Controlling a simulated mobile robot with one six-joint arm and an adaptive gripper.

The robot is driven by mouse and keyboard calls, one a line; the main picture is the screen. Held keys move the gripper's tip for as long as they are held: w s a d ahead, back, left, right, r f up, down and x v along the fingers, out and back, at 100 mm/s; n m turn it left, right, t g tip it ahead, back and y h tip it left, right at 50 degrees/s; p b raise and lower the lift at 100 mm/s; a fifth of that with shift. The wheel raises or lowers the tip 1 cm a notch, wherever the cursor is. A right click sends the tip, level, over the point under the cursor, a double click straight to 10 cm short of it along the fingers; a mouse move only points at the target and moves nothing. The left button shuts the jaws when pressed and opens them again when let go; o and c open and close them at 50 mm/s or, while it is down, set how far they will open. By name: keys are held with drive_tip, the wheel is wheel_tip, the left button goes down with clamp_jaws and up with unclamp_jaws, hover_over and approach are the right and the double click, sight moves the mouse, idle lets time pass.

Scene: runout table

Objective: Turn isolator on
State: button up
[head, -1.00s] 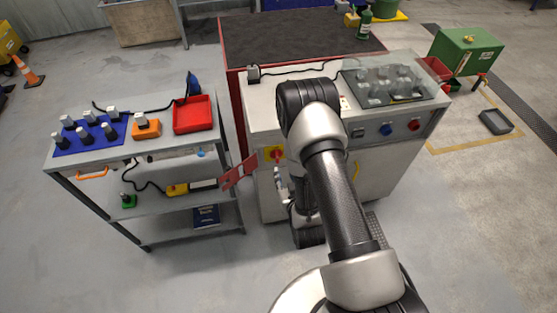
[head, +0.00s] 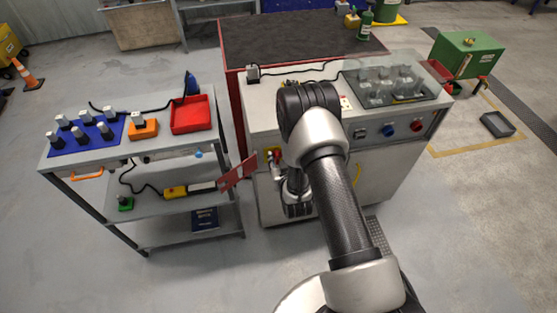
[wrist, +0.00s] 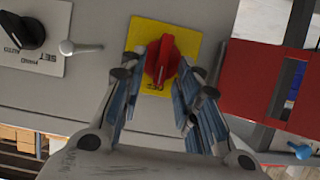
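The isolator is a red rotary knob (wrist: 161,58) on a yellow square plate (wrist: 143,29), fixed to a grey cabinet front. In the wrist view its handle stands nearly upright, slightly tilted. My gripper (wrist: 160,78) is open, with one finger on each side of the knob. Gaps show between the fingers and the knob, and I cannot tell whether the tips reach around it in depth. In the head view the yellow plate (head: 277,151) is partly covered by my gripper.
A red panel (head: 237,173) sticks out from the cabinet beside the isolator; it also shows in the wrist view (wrist: 252,80). A black selector knob (wrist: 22,32) and a small metal lever (wrist: 78,47) are on the other side. A grey trolley (head: 90,165) stands at the left.

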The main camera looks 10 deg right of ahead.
clamp_jaws()
idle(0.5)
drive_tip(key=m+t+y+b, duration=0.1)
drive_tip(key=m+y, duration=0.1)
drive_tip(key=m, duration=0.2)
drive_tip(key=d+f+m+t+y+b, duration=0.1)
drive_tip(key=m+y, duration=0.1)
drive_tip(key=m, duration=0.2)
drive_tip(key=d+f+m+t+y, duration=0.1)
drive_tip(key=m+y, duration=0.2)
drive_tip(key=m, duration=0.2)
drive_tip(key=shift+d+f+b, duration=0.1)
drive_tip(key=shift+d+b, duration=0.05)
drive_tip(key=shift+b, duration=0.25)
idle(0.3)
drive_tip(key=shift+m, duration=0.3)
